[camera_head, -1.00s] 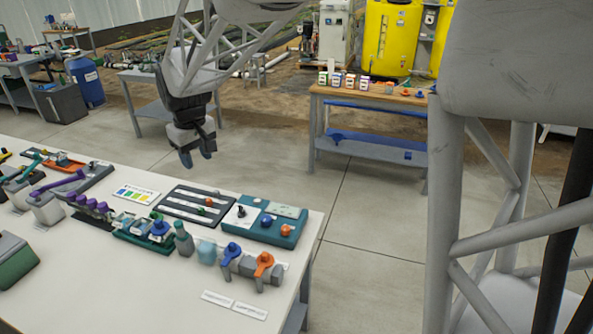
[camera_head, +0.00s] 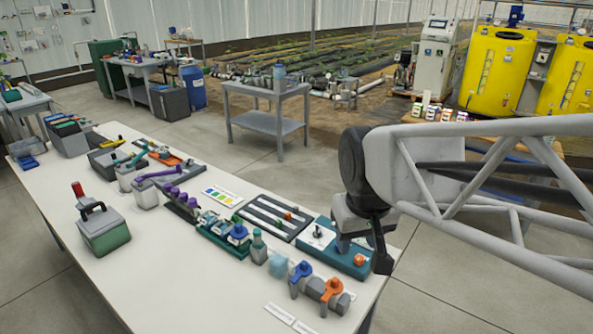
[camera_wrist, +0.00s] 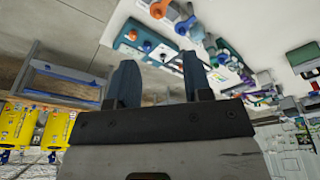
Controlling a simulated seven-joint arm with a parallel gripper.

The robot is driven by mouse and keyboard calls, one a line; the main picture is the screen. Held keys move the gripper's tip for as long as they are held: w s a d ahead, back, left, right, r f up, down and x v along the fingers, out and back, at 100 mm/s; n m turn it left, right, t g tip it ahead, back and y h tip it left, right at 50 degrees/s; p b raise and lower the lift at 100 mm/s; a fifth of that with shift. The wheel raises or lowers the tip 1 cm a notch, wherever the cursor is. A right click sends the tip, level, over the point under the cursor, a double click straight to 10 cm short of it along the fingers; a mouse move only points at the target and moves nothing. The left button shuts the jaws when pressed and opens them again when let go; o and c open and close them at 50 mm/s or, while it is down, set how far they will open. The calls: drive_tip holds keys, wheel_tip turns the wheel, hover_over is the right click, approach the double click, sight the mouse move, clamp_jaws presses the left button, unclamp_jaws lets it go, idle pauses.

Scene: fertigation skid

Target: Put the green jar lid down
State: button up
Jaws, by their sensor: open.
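My gripper (camera_head: 378,262) hangs at the right end of the long white table, in front of or over a teal panel (camera_head: 340,262) with knobs. In the wrist view my gripper (camera_wrist: 158,75) has its two dark fingers apart, with nothing visible between them. I cannot pick out the green jar lid with certainty in either view. A small green spot shows beside the orange knob on the dark slotted tray (camera_head: 262,228), too small to identify. The arm hides part of the teal panel.
The white table (camera_head: 165,290) is crowded along its middle. The table's front left is clear. A grey bench (camera_head: 265,118) stands behind.

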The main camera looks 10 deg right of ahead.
drive_tip(key=s+d+f+m, duration=0.1)
drive_tip(key=s+f, duration=0.1)
drive_tip(key=s, duration=0.5)
